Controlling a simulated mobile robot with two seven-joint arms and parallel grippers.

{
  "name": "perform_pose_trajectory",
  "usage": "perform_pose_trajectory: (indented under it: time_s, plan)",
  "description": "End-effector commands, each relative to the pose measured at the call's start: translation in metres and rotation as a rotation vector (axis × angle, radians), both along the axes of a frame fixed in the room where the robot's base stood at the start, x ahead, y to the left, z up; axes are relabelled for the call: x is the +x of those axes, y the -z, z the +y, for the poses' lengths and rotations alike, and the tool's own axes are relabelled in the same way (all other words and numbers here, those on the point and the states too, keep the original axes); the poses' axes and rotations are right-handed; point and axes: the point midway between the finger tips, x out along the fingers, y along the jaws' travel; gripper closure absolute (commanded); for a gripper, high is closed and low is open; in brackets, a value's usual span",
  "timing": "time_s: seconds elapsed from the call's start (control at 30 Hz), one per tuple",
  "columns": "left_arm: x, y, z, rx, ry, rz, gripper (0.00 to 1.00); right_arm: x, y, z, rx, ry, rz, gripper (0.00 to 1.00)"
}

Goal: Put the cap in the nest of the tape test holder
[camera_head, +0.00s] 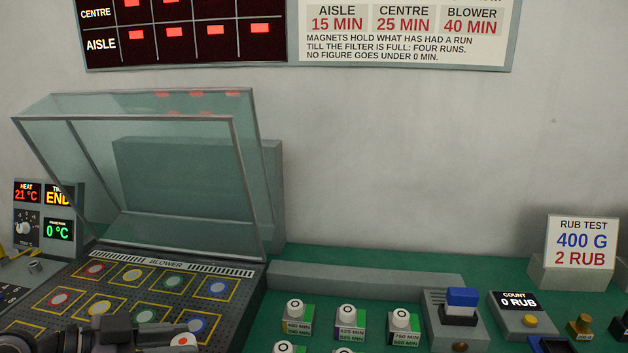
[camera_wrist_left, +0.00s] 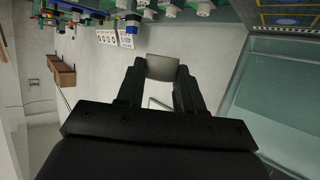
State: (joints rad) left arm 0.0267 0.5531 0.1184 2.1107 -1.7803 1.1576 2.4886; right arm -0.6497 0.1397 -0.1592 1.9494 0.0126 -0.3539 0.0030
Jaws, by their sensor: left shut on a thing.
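My left gripper (camera_head: 180,333) reaches in from the lower left over the perforated bed. It is shut on a small whitish cap (camera_head: 184,342) with a red mark on it. In the left wrist view the cap (camera_wrist_left: 162,67) sits between the two fingertips and looks plain grey-white. I cannot pick out the tape test holder or its nest for certain in either view. My right gripper is not in view.
The blower unit's glass lid (camera_head: 150,180) stands open above a bed (camera_head: 235,290) of coloured, framed spots. On the green bench are several white-knobbed dispensers (camera_head: 295,315), a blue-topped grey device (camera_head: 462,300), a count box (camera_head: 520,312) and a rub test sign (camera_head: 582,243).

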Motion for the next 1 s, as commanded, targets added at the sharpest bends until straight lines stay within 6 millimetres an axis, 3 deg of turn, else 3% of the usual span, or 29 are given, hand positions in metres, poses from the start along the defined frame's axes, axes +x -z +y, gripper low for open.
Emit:
perform_pose_trajectory:
  time_s: [0.07, 0.17, 0.4, 0.6, 1.0]
  plan:
    - [-0.006, 0.006, -0.008, -0.003, 0.016, -0.003, 0.92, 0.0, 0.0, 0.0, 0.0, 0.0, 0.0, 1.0]
    - [-0.001, 0.0, -0.001, 0.005, 0.003, -0.007, 0.92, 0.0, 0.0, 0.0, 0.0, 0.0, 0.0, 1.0]
    - [0.035, -0.051, 0.055, 0.013, -0.115, -0.005, 0.92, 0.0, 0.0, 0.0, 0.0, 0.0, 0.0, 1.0]
    - [0.048, -0.081, 0.082, -0.001, -0.18, -0.006, 0.92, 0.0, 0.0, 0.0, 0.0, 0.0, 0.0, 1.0]
    - [0.049, -0.08, 0.085, -0.005, -0.188, -0.003, 0.92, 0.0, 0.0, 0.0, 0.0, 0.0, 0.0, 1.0]
